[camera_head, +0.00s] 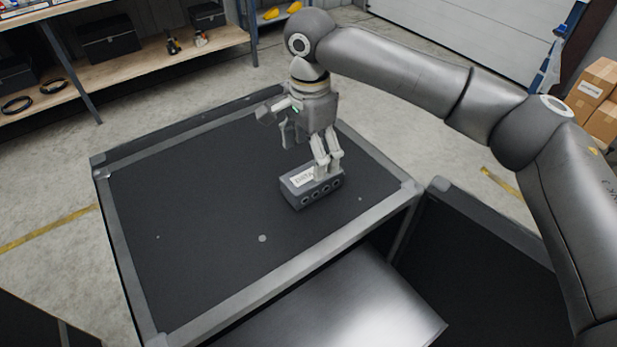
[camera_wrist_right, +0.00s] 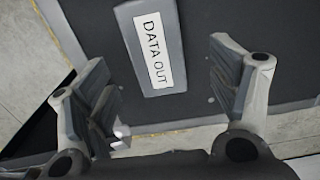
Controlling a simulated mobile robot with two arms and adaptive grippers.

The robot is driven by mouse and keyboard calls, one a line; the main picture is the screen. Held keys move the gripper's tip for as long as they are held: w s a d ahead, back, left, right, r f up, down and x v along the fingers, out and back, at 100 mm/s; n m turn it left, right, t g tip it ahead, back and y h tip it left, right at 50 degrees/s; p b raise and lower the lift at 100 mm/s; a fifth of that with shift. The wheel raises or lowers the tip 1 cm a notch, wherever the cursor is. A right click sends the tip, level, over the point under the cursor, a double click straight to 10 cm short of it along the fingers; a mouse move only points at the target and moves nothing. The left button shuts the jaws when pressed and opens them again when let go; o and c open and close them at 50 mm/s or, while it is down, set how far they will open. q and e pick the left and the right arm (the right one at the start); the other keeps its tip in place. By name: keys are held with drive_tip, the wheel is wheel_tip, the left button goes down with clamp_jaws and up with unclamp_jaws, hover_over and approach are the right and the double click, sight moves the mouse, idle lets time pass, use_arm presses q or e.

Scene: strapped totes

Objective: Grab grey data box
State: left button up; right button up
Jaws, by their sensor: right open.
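The grey data box (camera_head: 311,188) lies on the black top of a metal-framed table in the head view. It has a white label and a row of round ports on its front side. In the right wrist view the data box (camera_wrist_right: 151,44) shows its label "DATA OUT" at the top, ahead of the fingers. My right gripper (camera_head: 328,168) points down at the box's back right part. In the right wrist view the right gripper (camera_wrist_right: 168,95) is open with nothing between its fingertips. Whether the fingers touch the box is not clear. My left gripper is not in view.
The table (camera_head: 262,285) has a raised grey rim and wide free room left of the box. A second dark surface (camera_head: 470,270) adjoins at the right. Wooden shelves (camera_head: 165,55) stand at the back left; cardboard boxes (camera_head: 597,95) are at the far right.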

sight(312, 173)
drive_tip(key=shift+s+d+f, duration=0.2)
drive_tip(key=shift+f, duration=0.6)
drive_tip(key=shift+w+a+f, duration=0.1)
drive_tip(key=shift+f, duration=0.25)
wheel_tip(312, 173, down, 4)
drive_tip(key=shift+r+p, duration=0.2)
drive_tip(key=shift+p, duration=0.55)
drive_tip(key=shift+f, duration=0.6)
drive_tip(key=c, duration=1.4)
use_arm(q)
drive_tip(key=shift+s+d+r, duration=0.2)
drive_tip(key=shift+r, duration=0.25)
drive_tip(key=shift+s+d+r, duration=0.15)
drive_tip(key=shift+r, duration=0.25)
use_arm(e)
drive_tip(key=shift+c, duration=0.7)
drive_tip(key=shift+r, duration=0.1)
